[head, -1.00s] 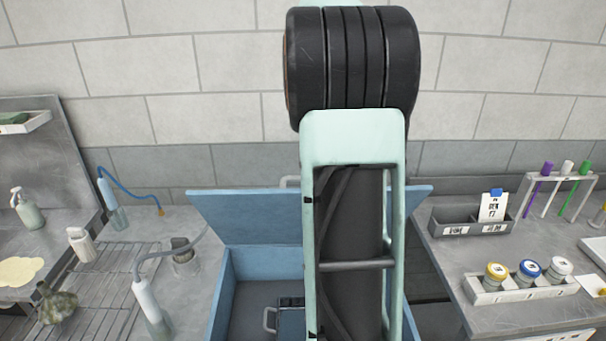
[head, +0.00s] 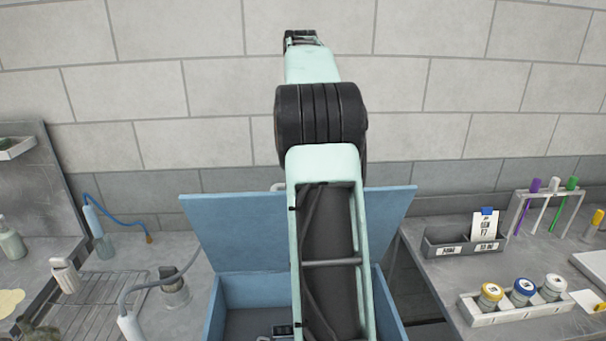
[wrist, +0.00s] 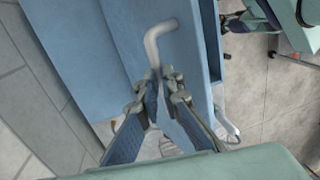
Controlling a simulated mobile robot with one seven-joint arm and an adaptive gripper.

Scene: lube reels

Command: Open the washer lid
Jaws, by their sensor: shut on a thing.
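The washer is an open blue box (head: 240,293) in the head view, behind my arm. Its blue lid (head: 235,230) stands raised at the back, flaring up toward the wall. My arm covers the middle of the lid and box. A grey bent lid handle (head: 278,187) shows at the lid's top edge; in the wrist view the handle (wrist: 160,38) runs down the blue panel to my fingertips. My gripper (wrist: 163,88) is shut on the lower end of this handle. The gripper itself is hidden in the head view.
A bench with a wire rack (head: 105,300) and a hose bottle (head: 130,325) stands left of the washer. On the right bench are a grey bin (head: 455,242), a jar tray (head: 500,315) and a tube rack (head: 520,205). A tiled wall is close behind.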

